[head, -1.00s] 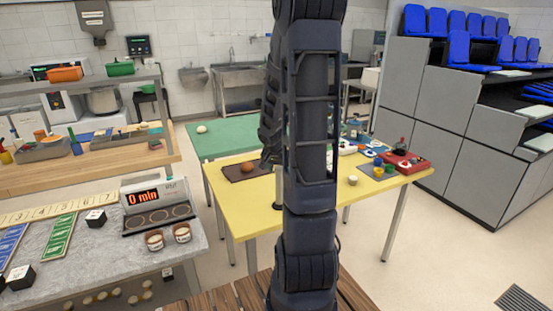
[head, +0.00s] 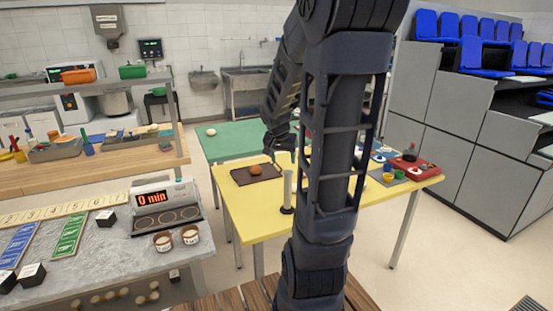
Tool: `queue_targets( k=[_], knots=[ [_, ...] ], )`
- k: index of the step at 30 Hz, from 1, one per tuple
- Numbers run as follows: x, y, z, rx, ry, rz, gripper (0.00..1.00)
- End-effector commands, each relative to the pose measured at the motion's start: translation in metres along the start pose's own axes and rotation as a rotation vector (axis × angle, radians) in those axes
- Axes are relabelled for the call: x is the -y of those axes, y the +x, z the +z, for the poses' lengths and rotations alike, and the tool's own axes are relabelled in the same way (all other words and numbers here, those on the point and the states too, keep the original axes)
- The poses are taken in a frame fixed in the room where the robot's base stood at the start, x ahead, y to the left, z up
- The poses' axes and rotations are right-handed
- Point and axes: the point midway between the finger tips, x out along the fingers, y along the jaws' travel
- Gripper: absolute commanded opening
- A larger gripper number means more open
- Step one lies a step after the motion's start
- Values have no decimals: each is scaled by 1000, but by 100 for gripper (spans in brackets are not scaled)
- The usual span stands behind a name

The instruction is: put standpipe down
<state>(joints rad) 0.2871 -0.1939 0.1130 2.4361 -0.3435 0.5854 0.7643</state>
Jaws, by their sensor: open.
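The standpipe (head: 287,188), a slim pale grey tube on a dark round base, stands upright on the yellow table (head: 245,223) near its front edge. My gripper (head: 282,155) is small and dark in the head view, just above and behind the tube's top as seen here. It is open, and a small gap seems to show between it and the tube. My own arm covers the middle of the table to the right of the standpipe.
A dark tray (head: 247,176) with an orange-brown ball (head: 256,170) lies left of the standpipe. A red box (head: 418,168) and small coloured pieces are at the table's right end. A green table (head: 225,146) stands behind; the grey counter (head: 110,255) is at left.

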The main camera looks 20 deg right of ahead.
Motion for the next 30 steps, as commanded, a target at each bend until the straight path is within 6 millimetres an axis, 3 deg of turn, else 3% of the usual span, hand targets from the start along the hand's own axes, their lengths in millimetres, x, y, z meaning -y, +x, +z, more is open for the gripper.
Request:
queue_targets(
  k=[1, 6, 18, 24, 30],
  knots=[
    [0, -16, 7, -8, -32, -12, 59],
    [-2, -60, 34, -10, -154, -48, 59],
    [-15, -142, 111, -10, -461, -192, 59],
    [-23, -164, 140, -12, -581, -261, 59],
    [-26, -171, 150, -11, -624, -285, 59]
  ],
)
